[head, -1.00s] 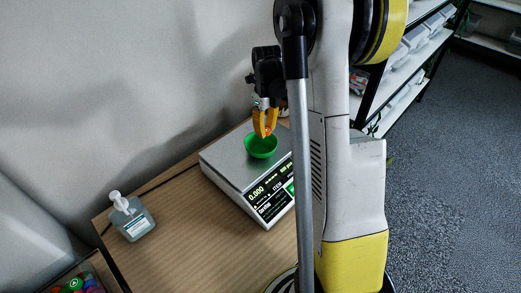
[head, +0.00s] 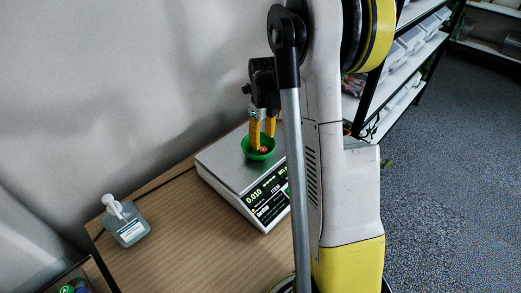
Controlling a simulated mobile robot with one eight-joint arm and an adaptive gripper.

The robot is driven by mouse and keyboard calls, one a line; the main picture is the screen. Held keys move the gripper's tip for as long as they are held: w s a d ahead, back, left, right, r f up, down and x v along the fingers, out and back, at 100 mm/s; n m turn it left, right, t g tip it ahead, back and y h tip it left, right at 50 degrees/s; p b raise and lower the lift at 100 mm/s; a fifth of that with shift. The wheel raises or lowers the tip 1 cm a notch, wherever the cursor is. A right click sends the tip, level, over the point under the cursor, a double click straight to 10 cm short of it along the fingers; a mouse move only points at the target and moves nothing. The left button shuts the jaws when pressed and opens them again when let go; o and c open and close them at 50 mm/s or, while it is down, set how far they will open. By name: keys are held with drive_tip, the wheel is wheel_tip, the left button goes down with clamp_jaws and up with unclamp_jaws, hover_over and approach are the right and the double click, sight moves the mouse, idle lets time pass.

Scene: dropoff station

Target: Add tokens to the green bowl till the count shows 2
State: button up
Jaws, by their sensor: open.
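The green bowl (head: 257,155) stands on the metal plate of the counting scale (head: 222,165). A small orange-red token (head: 264,149) lies in the bowl; whether others lie under it is hidden. The scale's lit display (head: 254,199) reads 0.010 at its left; the rest, where a count may show, is too small to read or is hidden behind my arm. My gripper (head: 262,145) has orange fingers, points down and is open, with its tips at the bowl's mouth, around and above the token.
A sanitizer bottle (head: 126,222) stands on the wooden table (head: 170,230) at the left. A bin with coloured items (head: 75,287) is partly in view at the lower left. A wall rises behind the table. Shelves with white bins (head: 405,60) stand at the right. The table's front left is clear.

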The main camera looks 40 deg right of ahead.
wheel_tip(320, 180, up, 12)
idle(0.4)
drive_tip(key=shift+a, duration=0.1)
drive_tip(key=s+a+r+n+t, duration=0.2)
drive_tip(key=s+a+r+n, duration=0.15)
drive_tip(key=a+n, duration=0.4)
drive_tip(key=s+a+r+n+t, duration=0.15)
drive_tip(key=s+a+n, duration=0.25)
drive_tip(key=a+n, duration=0.4)
drive_tip(key=s+a+f+n+t, duration=0.1)
drive_tip(key=s+a+n, duration=0.3)
drive_tip(key=n, duration=0.5)
drive_tip(key=s+a+f+n+t, duration=0.1)
drive_tip(key=s+a+n+t, duration=0.1)
drive_tip(key=s+a+n, duration=0.3)
drive_tip(key=n, duration=0.4)
drive_tip(key=shift+a+t, duration=0.25)
drive_tip(key=shift+t, duration=0.1)
